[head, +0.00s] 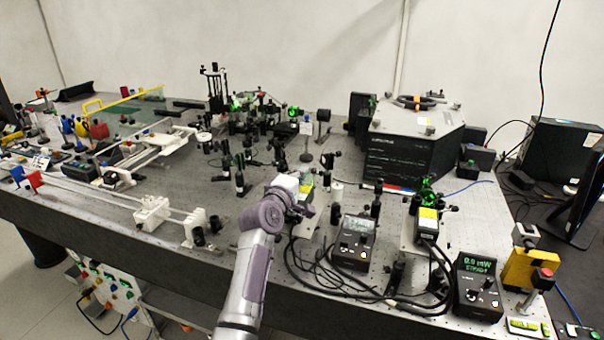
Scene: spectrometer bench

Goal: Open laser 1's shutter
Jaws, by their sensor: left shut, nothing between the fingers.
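My left gripper (301,207) is shut and empty, at the end of my arm near the bench's middle. It is beside a laser head (308,185) with a pale top and partly hides it. A second laser head (428,222) with a yellow label stands to the right on a light mount. I cannot read which one is laser 1, and no shutter lever shows clearly. One black controller (354,243) with a lit display stands between the lasers. Another controller (479,287) at the right front shows green text that looks like 0.0 mW. My right gripper is not in view.
A black spectrometer box (412,145) stands at the back right. Dense optic posts (240,183) fill the middle. Black cables (318,268) loop near the front edge. A yellow box (518,268) and a red-button post (541,280) stand at the right corner.

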